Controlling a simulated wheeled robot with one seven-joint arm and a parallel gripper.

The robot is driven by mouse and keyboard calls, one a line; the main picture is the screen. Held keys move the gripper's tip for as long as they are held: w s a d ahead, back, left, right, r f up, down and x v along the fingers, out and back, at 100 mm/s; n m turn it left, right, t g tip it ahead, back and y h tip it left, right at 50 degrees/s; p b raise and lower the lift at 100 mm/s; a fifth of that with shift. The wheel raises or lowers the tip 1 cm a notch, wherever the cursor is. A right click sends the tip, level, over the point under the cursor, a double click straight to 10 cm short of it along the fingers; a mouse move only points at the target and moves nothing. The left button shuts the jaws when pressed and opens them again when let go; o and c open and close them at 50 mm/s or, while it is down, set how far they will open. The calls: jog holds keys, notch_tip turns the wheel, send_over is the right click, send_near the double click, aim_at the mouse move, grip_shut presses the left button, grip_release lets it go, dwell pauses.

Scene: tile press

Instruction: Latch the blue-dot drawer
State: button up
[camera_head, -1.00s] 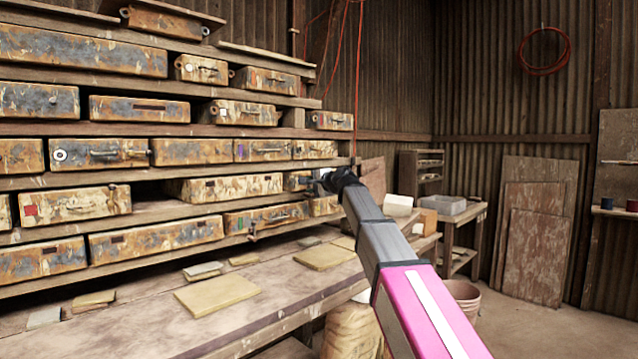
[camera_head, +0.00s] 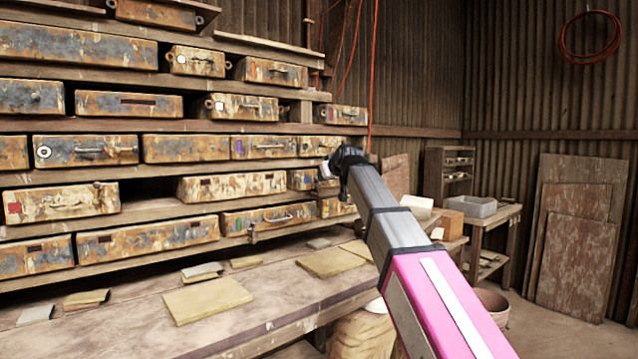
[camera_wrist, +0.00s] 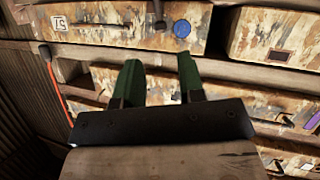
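The blue-dot drawer (camera_wrist: 110,30) spans the top left of the wrist view. It has a worn, paint-chipped front, a round blue dot (camera_wrist: 181,28), a small white label and a dark handle bar. Its latch state is not clear. My gripper (camera_wrist: 158,82) shows two green fingers, spread apart with nothing between them, pointing at the drawers just below the blue-dot drawer in that picture. In the head view my gripper (camera_head: 326,170) is at the right end of the shelves, beside what seems to be the same drawer (camera_head: 300,180); its dot cannot be made out there.
A long drawer (camera_head: 230,187) sits to the left on the same shelf. A purple-marked drawer (camera_head: 264,147) is one row up. The workbench (camera_head: 130,311) below holds several flat tiles (camera_head: 208,299). Red cords (camera_head: 371,70) hang at the shelf's right end.

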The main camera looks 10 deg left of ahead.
aim_at(317, 181)
jog(key=x, duration=0.9)
jog(key=shift+w, duration=0.15)
grip_shut()
